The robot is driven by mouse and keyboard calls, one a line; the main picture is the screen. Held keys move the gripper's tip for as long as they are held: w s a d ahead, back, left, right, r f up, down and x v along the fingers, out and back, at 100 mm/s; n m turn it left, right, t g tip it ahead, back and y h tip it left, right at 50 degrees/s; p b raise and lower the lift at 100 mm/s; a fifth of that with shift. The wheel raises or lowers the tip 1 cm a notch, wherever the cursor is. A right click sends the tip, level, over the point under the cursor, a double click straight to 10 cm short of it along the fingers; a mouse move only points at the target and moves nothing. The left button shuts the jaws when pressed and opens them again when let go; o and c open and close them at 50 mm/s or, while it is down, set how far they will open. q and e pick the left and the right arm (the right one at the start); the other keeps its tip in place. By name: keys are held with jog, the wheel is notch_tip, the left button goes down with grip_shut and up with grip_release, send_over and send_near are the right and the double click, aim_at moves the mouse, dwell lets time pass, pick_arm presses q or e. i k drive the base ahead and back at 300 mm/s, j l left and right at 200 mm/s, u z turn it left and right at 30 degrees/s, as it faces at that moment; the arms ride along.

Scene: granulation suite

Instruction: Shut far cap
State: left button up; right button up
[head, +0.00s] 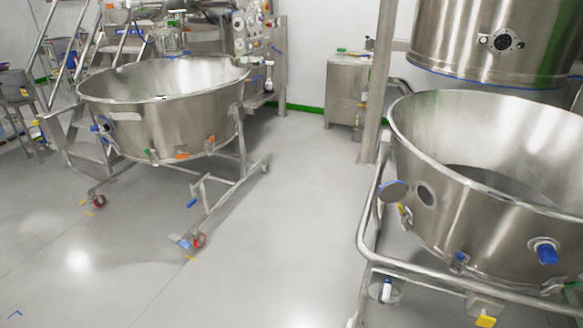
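The large steel bowl (480,225) on the right stands on a tubular frame. On its left side a round disc-shaped cap (393,191), grey with a bluish rim, stands out from the bowl wall beside a round port (425,194). The cap appears swung open, apart from the port. A second fitting with a blue knob (546,252) sits on the bowl's near wall, toward the right. Neither of my grippers is in view.
The frame's rail (362,235) runs around the right bowl's left and front. A second wheeled bowl (165,110) stands at left, with its caster (198,240) reaching into the aisle. A steel post (382,90) rises behind. The floor (275,220) between the bowls is clear.

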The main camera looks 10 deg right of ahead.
aim_at(392, 191)
jog(key=i+j+u, duration=0.2)
jog(key=i+u, duration=0.15)
jog(key=i, duration=0.25)
jog(key=i+u, duration=0.3)
jog(key=i, duration=0.35)
jog(key=i+z, duration=0.4)
jog(key=i+j+z, duration=0.1)
jog(key=i+z, duration=0.3)
jog(key=i+j+z, duration=0.25)
jog(key=i+z, duration=0.4)
jog(key=z, duration=0.25)
jog(key=i+z, duration=0.2)
jog(key=z, duration=0.25)
jog(key=i+z, duration=0.25)
jog(key=z, duration=0.2)
jog(key=i+j+z, duration=0.15)
jog(key=z, duration=0.3)
jog(key=i+j+z, duration=0.2)
jog(key=z, duration=0.2)
jog(key=i+j+z, duration=0.25)
jog(key=z, duration=0.15)
jog(key=i+j+z, duration=0.15)
jog(key=j+z, duration=0.2)
jog(key=k+j+z, duration=0.4)
jog(key=k+j, duration=0.1)
jog(key=j, duration=0.1)
